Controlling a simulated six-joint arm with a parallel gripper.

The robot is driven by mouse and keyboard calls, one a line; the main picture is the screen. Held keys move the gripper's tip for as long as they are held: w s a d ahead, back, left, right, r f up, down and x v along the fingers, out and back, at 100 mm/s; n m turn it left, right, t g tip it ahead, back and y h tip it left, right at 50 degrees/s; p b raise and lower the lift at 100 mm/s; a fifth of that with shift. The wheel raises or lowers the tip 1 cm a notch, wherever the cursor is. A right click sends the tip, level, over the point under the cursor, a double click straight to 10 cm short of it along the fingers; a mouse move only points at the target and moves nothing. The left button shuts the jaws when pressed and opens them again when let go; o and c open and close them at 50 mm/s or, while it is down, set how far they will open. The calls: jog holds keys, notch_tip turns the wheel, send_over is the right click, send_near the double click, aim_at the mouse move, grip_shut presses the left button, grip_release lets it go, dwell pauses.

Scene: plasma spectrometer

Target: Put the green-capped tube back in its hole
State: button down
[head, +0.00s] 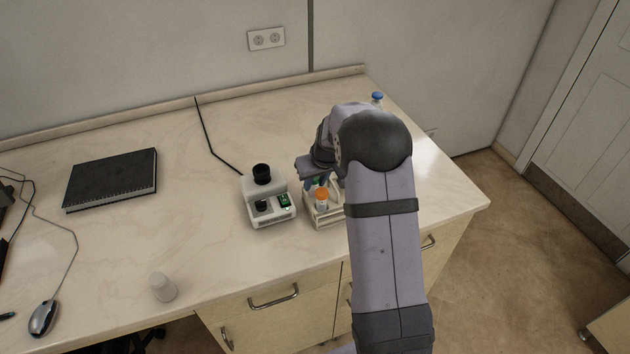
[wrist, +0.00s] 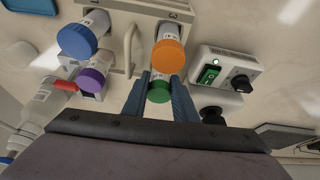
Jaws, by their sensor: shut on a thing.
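The green-capped tube (wrist: 159,91) is between the two blue-grey fingers of my gripper (wrist: 160,88) in the wrist view. My gripper is shut on it; the tube's body is mostly hidden below the cap. In the head view my gripper (head: 316,183) is over the back of the white tube rack (head: 327,222), largely hidden by my arm. The rack also shows in the wrist view (wrist: 122,18). An orange-capped tube (wrist: 168,57) stands right beside the green cap. I cannot tell whether the green-capped tube's lower end is inside a hole.
Blue-capped (wrist: 77,41) and purple-capped (wrist: 91,80) tubes are close by in the wrist view. A white device with a green switch (wrist: 208,74) stands next to the rack. A bottle with a red nozzle (wrist: 62,86) is near. The counter's middle (head: 170,215) is clear.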

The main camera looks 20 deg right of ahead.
jog(key=c, duration=1.4)
grip_release()
jog(key=shift+f, duration=0.1)
jog(key=shift+c, duration=0.2)
jog(key=shift+r, duration=0.3)
jog(key=b+v, duration=0.3)
jog(key=v, duration=0.9)
jog(key=shift+f, duration=0.1)
jog(key=s+a+f+g, duration=0.1)
jog(key=s+a+f, duration=0.2)
jog(key=s, duration=0.6)
jog(key=s+a+f+g, duration=0.2)
jog(key=s+a+f, duration=0.2)
jog(key=s, duration=0.5)
jog(key=s+a+f+g, duration=0.1)
jog(key=s+a+f, duration=0.2)
jog(key=s, duration=0.7)
jog(key=shift+a+f+g, duration=0.25)
jog(key=shift+a+g, duration=0.05)
jog(key=shift+a, duration=0.1)
